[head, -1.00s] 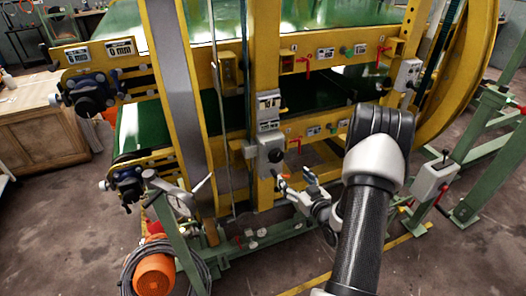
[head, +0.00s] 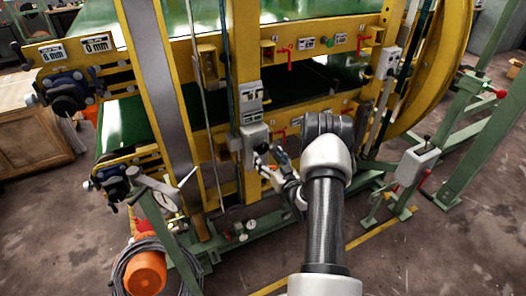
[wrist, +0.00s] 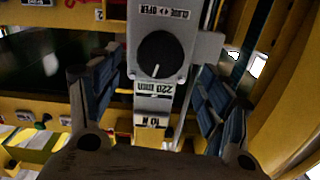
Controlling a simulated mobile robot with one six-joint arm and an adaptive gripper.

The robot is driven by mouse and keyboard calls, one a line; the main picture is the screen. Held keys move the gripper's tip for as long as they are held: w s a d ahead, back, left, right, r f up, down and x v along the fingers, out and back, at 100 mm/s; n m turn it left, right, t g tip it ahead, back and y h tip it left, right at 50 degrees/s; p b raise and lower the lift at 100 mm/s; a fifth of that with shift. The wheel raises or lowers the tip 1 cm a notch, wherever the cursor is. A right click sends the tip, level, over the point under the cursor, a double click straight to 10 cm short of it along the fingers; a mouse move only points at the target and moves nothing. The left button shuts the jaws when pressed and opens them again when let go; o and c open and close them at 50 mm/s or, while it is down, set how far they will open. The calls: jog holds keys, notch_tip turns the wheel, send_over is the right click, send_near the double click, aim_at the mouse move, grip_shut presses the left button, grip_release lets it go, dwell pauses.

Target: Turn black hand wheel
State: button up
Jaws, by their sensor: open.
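A round black knob (wrist: 160,54) with a white pointer line sits on a grey control box (wrist: 203,55) marked close and open. In the wrist view it lies between and beyond the blue-padded fingers of my gripper (wrist: 158,85), which are spread and empty. In the head view my gripper (head: 271,160) is just in front of the grey box, and no contact can be made out. Black hand wheels also show on the left of the yellow machine, an upper one (head: 69,98) and a lower one (head: 114,187).
Red-handled valves (head: 283,58) line the beams. A green base rail and an orange motor (head: 146,272) with coiled cable lie below. Bare floor is at the lower right.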

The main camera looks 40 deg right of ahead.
aim_at(263, 149)
jog(key=x, duration=0.5)
jog(key=shift+c, duration=0.6)
jog(key=shift+b, duration=0.3)
jog(key=c, duration=0.9)
